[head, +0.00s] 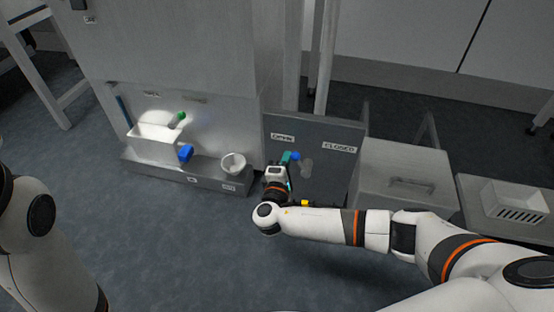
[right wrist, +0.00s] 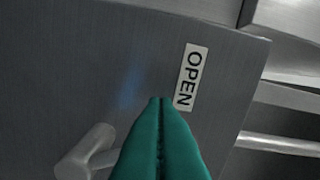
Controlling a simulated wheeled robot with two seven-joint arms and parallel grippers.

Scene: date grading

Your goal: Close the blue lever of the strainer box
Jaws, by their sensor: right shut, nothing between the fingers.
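My right gripper (head: 287,158) has teal fingers and is in front of a dark upright panel (head: 333,178), below its OPEN label (head: 283,138). In the right wrist view the fingers (right wrist: 160,100) are shut and empty, pointing at the panel beside the OPEN label (right wrist: 190,77). A pale grey handle (right wrist: 88,150) is left of the fingers, apart from them; it also shows in the head view (head: 307,167). A small blue part (head: 295,156) shows close to the fingertips; whether they touch it I cannot tell. A white box (head: 155,146) at the left has a blue part (head: 186,153) at its lower right. My left gripper is out of view.
A CLOSED label (head: 339,147) is at the panel's right. A white cup (head: 233,162) stands on the low grey ledge (head: 205,177). A grey lidded case (head: 405,180) and a slotted white container (head: 518,203) are at the right. The floor in front is clear.

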